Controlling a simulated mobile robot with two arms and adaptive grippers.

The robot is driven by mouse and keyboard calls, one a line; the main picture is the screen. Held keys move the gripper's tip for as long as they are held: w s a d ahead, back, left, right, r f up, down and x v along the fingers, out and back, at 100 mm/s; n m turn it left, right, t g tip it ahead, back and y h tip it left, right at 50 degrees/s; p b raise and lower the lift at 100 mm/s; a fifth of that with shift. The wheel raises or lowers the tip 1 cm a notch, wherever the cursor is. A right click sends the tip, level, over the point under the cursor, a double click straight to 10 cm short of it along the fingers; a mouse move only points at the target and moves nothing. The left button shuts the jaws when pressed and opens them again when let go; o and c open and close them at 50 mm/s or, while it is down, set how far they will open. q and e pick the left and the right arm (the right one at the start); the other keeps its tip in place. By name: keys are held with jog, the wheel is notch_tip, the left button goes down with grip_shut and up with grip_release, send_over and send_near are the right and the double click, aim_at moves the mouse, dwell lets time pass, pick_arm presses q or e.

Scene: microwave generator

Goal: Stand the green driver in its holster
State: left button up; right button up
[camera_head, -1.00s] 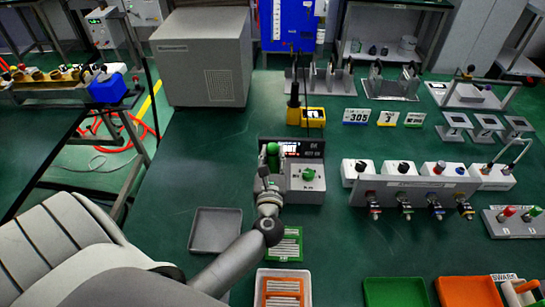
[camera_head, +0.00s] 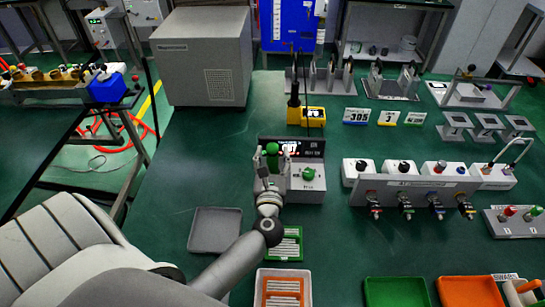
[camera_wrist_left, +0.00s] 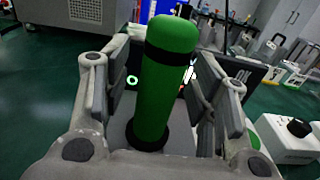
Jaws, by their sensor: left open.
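The green driver (camera_head: 272,150) stands about upright at the left side of a grey box with a lit display (camera_head: 305,150). In the left wrist view the driver (camera_wrist_left: 168,80) shows a thick green handle with black bands and a dark ring at its lower end. My left gripper (camera_head: 272,163) is open around the handle, with gaps between the fingers and it on both sides. What holds the driver's lower end is hidden by the handle and my gripper, so I cannot tell how it is seated. My right gripper is not in view.
A green knob (camera_head: 309,174) sits on the box, right of the driver. An empty grey tray (camera_head: 215,231) lies at front left. A grey connector panel (camera_head: 412,189) stands to the right. A yellow device (camera_head: 313,117) stands behind the box.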

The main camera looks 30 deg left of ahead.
pick_arm(q)
jog(key=v, duration=1.2)
